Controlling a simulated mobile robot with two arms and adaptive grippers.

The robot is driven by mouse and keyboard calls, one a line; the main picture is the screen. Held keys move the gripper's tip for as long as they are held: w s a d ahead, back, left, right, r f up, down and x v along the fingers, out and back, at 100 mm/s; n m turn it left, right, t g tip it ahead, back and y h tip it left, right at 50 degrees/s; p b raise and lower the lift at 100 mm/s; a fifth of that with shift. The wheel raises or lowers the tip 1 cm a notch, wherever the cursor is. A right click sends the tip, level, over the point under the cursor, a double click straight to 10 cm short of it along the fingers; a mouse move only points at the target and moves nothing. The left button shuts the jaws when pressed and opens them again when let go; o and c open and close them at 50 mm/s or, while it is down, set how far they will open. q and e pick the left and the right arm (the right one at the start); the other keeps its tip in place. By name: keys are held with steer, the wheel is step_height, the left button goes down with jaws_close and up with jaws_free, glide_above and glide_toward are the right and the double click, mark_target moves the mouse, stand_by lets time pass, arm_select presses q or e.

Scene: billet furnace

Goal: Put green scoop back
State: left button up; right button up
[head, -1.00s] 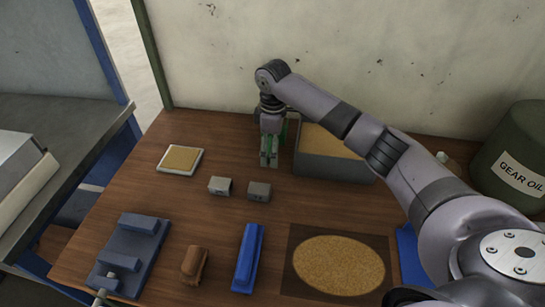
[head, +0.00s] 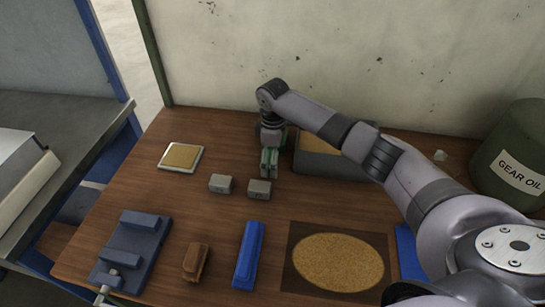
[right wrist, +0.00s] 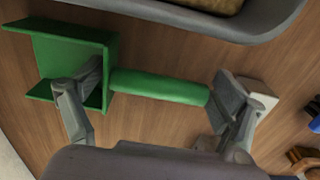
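The green scoop (right wrist: 140,83) lies across the right wrist view, with its squared pan at the left and its round handle pointing right. My right gripper (head: 269,163) reaches down in front of the left end of the grey sand bin (head: 325,165). In the right wrist view the fingers of this gripper (right wrist: 162,90) are spread wide, one over the pan and one by the handle's end. I cannot tell whether they touch the scoop. In the head view the gripper mostly hides the scoop, with only bits of green showing. My left gripper is not in view.
Two small grey blocks (head: 220,184) stand close in front of the right gripper. A shallow sand tray (head: 181,158) lies to the left. A blue vise (head: 130,250), brown block (head: 195,262), blue bar (head: 248,255) and round sand patch (head: 338,262) line the front. A gear oil drum (head: 510,155) stands right.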

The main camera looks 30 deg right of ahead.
steer(key=shift+o, duration=0.6)
steer(key=shift+r, duration=0.3)
step_height(320, 180, up, 12)
steer(key=b, duration=0.1)
steer(key=shift+b, duration=0.3)
